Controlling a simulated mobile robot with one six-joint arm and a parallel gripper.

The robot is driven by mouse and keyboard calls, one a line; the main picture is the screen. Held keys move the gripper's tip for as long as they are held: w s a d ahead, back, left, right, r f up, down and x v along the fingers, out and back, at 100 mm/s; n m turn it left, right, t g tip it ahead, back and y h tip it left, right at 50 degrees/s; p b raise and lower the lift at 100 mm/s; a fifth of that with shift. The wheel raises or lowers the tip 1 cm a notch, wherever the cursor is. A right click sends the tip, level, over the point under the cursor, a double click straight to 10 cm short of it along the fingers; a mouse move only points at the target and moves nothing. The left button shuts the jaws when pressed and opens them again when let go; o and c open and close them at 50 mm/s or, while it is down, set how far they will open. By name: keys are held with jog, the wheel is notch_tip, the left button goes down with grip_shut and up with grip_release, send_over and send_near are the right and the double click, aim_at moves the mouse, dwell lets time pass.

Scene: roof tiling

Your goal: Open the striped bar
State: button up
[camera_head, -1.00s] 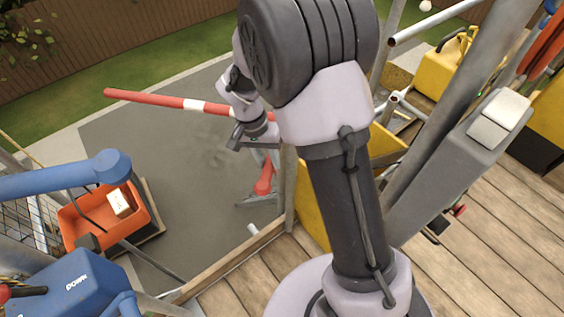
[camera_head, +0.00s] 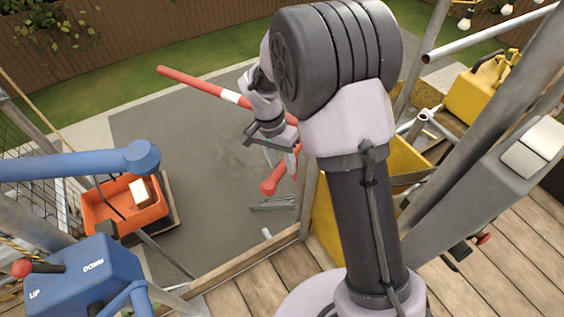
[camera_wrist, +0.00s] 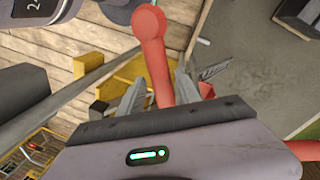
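The striped bar (camera_head: 233,97) is red with a white band. It slants across the middle of the head view, its long end over the grey slab. Its near part is a red handle with a rounded end (camera_head: 268,187), also large in the wrist view (camera_wrist: 150,24). My gripper (camera_head: 279,158) is at the handle side of the bar, pointing down. In the wrist view my gripper (camera_wrist: 160,88) has its two fingers apart, with the red handle running between them. The right finger is close to the handle; whether it touches I cannot tell. The pivot is hidden behind my arm.
A blue control box (camera_head: 85,275) with a red-tipped lever and a blue rail (camera_head: 70,164) are at left. An orange tray (camera_head: 98,217) lies on the slab. Yellow panels (camera_head: 335,222) and metal poles (camera_head: 455,130) stand close at right. The slab's middle is clear.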

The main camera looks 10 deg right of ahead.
jog(key=shift+o, duration=0.2)
jog(key=shift+r, duration=0.1)
notch_tip(320, 180, up, 17)
jog(key=w+a+p, duration=0.2)
jog(key=p, duration=0.2)
jog(key=shift+a+p, duration=0.3)
jog(key=shift+p, duration=0.1)
jog(key=s+d+f+n+t+y+b, duration=0.1)
jog(key=s+f+t+y+b, duration=0.1)
jog(key=s+b, duration=0.4)
jog(key=s+d+f+n+t+y+b, duration=0.1)
jog(key=s+t+b, duration=0.4)
jog(key=s, duration=1.2)
jog(key=d+f+n+b, duration=0.1)
jog(key=b, duration=0.1)
jog(key=shift+n+y+b, duration=0.3)
jog(key=shift+y, duration=0.1)
